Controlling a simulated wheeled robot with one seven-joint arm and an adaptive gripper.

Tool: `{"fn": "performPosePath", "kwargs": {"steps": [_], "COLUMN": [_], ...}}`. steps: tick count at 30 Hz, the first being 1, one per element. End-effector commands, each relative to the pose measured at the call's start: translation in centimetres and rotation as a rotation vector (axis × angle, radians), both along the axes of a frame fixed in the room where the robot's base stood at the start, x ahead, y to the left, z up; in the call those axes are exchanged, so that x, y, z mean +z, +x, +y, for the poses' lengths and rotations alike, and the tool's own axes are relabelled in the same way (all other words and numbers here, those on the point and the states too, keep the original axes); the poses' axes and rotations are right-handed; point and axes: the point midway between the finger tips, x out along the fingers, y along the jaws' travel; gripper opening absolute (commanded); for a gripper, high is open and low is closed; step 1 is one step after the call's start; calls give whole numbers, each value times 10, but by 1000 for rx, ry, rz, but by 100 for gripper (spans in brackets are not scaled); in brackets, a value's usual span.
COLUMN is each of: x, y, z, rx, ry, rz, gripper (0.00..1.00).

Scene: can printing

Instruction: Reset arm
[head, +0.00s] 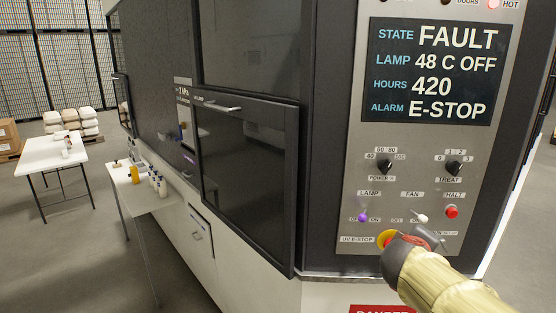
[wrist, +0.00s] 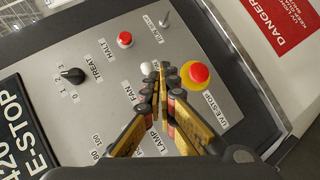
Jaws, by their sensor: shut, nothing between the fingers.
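My gripper (wrist: 160,76) is shut and empty in front of the control panel (wrist: 105,70). In the wrist view its fingertips lie between the white fan toggle (wrist: 147,68) and the red UV E-stop button (wrist: 199,73) on its yellow ring. I cannot tell whether the fingertips touch the panel. In the head view my sleeved arm comes in from the lower right, and my gripper (head: 418,238) partly hides the E-stop (head: 386,241). The screen (head: 430,72) reads FAULT, lamp 48 C OFF, hours 420, alarm E-STOP.
A bottle shelf (head: 150,193) and white table (head: 45,153) stand farther left, with open floor between.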

Motion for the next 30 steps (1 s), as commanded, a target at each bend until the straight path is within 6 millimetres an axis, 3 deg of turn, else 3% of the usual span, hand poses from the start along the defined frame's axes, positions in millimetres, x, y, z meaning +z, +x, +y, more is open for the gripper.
{"fn": "performPosePath", "kwargs": {"steps": [4, 8, 12, 18, 23, 30], "x": [-45, -82, -116, -143, -142, -132], "y": [-54, -108, -163, -225, -249, -250], "z": [3, 25, 68, 142, 181, 184], "rx": [-126, -216, -281, -306, -280, -245], "ry": [166, 348, 570, 877, 1031, 1031], "rz": [83, 150, 215, 267, 239, 206], "gripper": [0, 0, 0, 0, 0, 0]}}
